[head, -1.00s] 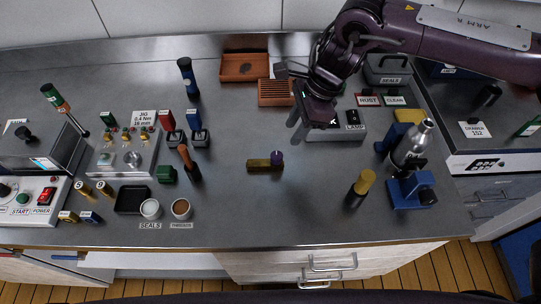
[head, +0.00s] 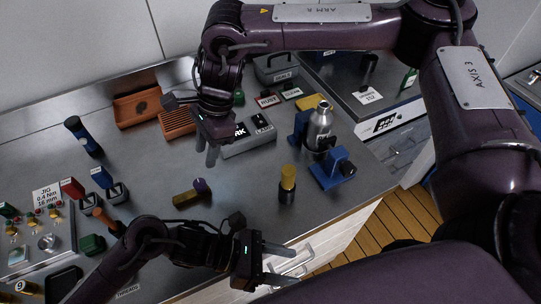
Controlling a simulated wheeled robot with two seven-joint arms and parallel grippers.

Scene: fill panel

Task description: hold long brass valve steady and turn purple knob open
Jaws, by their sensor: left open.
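The long brass valve (head: 184,199) lies on the grey metal bench in the middle of the head view. Its purple knob (head: 200,185) stands at its right end. My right gripper (head: 206,148) points down above the bench, beyond the valve and apart from it; its two fingers look spread and empty. My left gripper (head: 280,265) is at the bench's front edge, to the right of and nearer than the valve. It is open and empty, its fingers pointing right. Neither gripper touches the valve.
A yellow-topped black cylinder (head: 287,184) stands right of the valve. A silver bottle (head: 320,126) and blue stand (head: 332,168) are farther right. A grey lamp box (head: 249,138) and orange trays (head: 138,107) lie behind. The bench around the valve is clear.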

